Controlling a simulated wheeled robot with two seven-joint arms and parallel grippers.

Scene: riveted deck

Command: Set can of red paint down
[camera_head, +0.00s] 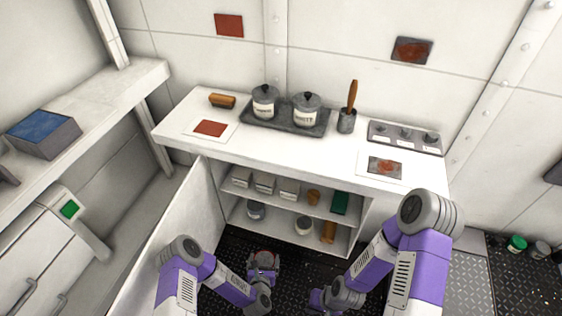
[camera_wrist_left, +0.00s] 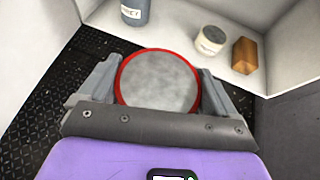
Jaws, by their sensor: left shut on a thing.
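The can of red paint (camera_wrist_left: 158,82) has a grey lid and a red rim in the left wrist view. My left gripper (camera_wrist_left: 158,88) is shut on it, with one finger on each side. In the head view my left gripper (camera_head: 263,272) holds the can (camera_head: 264,256) low in front of the white cabinet, over the dark deck. Whether the can's base touches anything is hidden. My right gripper (camera_head: 318,299) is low to the right of the left one, near the bottom edge, and its fingers are not clear.
The white cabinet's lower shelf (camera_head: 280,226) bears a grey can (camera_head: 256,210), a white pot (camera_head: 304,225) and a brown block (camera_head: 328,231). Boxes (camera_head: 264,183) stand on the shelf above. The worktop (camera_head: 275,150) bears a tray with two lidded pots. The cabinet's left door (camera_head: 185,215) stands open.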

